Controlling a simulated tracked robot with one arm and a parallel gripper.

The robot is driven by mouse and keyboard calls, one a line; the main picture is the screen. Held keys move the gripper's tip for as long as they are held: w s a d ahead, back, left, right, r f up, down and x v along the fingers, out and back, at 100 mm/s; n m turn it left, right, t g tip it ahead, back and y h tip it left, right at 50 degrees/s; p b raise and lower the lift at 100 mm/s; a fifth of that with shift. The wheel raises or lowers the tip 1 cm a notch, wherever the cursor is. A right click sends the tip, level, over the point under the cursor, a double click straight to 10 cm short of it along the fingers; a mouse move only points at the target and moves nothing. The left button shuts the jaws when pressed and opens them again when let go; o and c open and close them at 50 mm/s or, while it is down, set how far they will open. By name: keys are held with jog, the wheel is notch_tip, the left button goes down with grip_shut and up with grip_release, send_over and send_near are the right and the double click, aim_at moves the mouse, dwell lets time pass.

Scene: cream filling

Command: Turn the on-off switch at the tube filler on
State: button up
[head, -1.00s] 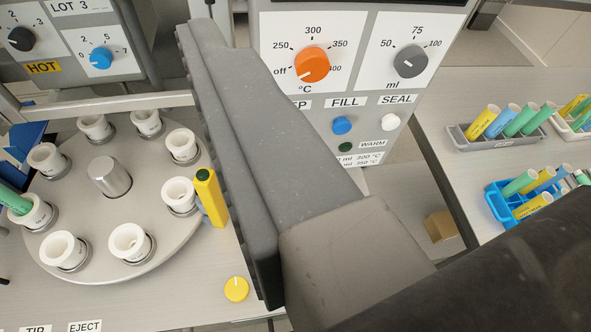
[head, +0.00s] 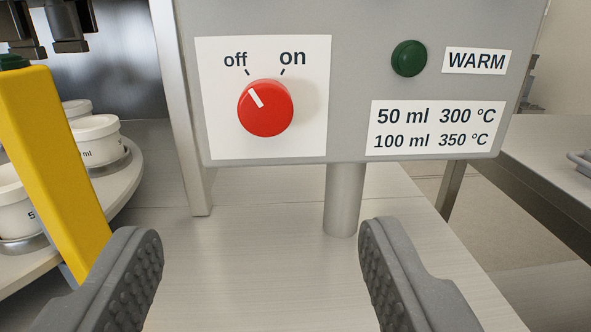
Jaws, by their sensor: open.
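The on-off switch (head: 265,108) is a red round knob on a white plate on the tube filler's grey panel (head: 350,90). Its white mark points up and left, toward the "off" label. The "on" label is to the right of it. My gripper (head: 262,262) is open, with its two dark ribbed fingers low in the picture, left and right of the knob's column. Nothing is between the fingers. They are apart from the knob, which sits higher in the picture.
A dark green WARM lamp (head: 409,58) is at the panel's upper right. A grey post (head: 344,200) stands below the panel. A yellow upright piece (head: 52,160) is close to the left finger. White cups (head: 96,139) sit on the turntable (head: 131,172) at left.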

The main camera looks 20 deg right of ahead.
aim_at(266, 114)
jog(key=p+x, duration=0.6)
jog(key=x, duration=0.6)
jog(key=shift+x, duration=0.8)
jog(key=shift+c, duration=0.4)
